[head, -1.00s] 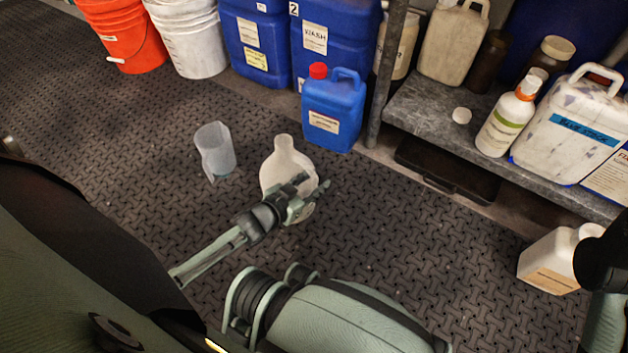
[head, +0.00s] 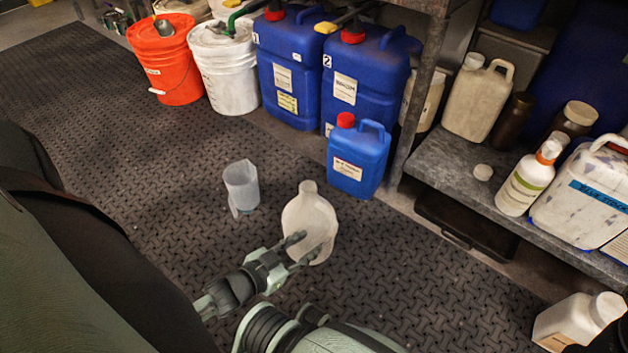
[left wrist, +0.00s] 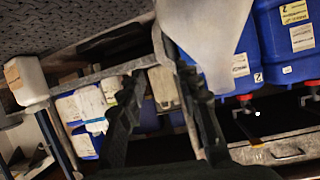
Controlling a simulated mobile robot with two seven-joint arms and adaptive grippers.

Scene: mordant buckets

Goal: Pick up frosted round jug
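The frosted round jug (head: 308,214) is whitish, with a round body and a short narrow neck. It stands upright on the dark floor mat in the head view. My right gripper is out of view.
A clear beaker (head: 241,186) stands left of the jug. A small blue canister (head: 358,160) with a red cap stands behind it, beside a metal shelf post (head: 416,110). A white bottle (head: 578,322) is at the lower right. The mat (head: 130,170) is free at left.

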